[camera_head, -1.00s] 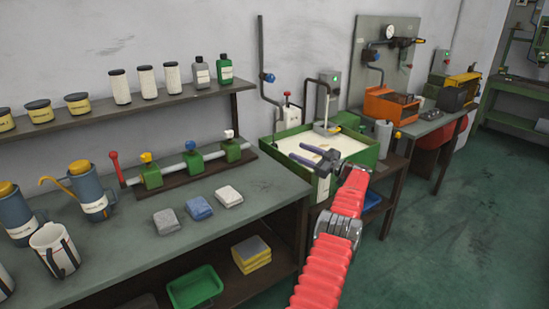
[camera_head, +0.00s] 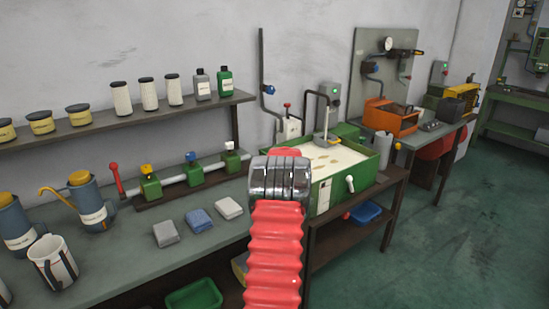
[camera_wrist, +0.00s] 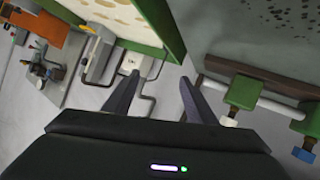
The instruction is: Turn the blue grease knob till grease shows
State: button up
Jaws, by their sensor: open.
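A rail with three green valve blocks stands on the bench, carrying yellow, blue and white knobs. The blue knob (camera_head: 190,156) tops the middle block, and a blue knob (camera_wrist: 304,155) also shows at the right edge of the wrist view. The white knob (camera_head: 229,146) is on the right block and also shows in the wrist view (camera_wrist: 228,122). My gripper (camera_wrist: 157,88) is open and empty, its two dark fingers apart, left of the white knob in the wrist view. In the head view my red arm hides it. I see no grease at the knob.
A red lever (camera_head: 116,174) stands at the rail's left end. Folded cloths (camera_head: 199,220) lie in front of it. The green coolant tray (camera_head: 365,172) is beyond my arm. Other blue valves (camera_head: 269,90) sit on wall pipes. Pitchers (camera_head: 87,202) stand at left.

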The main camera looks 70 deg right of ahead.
jog(key=w+a+r+n+g+y, duration=0.1)
jog(key=w+a+y, duration=0.15)
jog(key=a, duration=1.25)
jog(key=w+a+r+n+g+y, duration=0.15)
jog(key=w+a, duration=0.25)
jog(key=a, duration=1.1)
jog(key=w+a+y, duration=0.3)
jog(key=a, duration=1.3)
jog(key=s+a+r+n+t+y, duration=0.1)
jog(key=s+a+n, duration=0.1)
jog(key=a, duration=1.1)
jog(key=s+a+r+n+t+y, duration=0.1)
jog(key=s+a+r+n+y, duration=0.1)
jog(key=a, duration=1.2)
jog(key=s+a+r+n+t+y, duration=0.1)
jog(key=s+a, duration=0.4)
jog(key=a, duration=0.8)
jog(key=r+n+y, duration=0.1)
jog(key=n, duration=0.1)
jog(key=shift+s+a+n, duration=0.15)
jog(key=shift+s+n, duration=0.15)
jog(key=shift+n, duration=0.05)
jog(key=shift+c, duration=0.4)
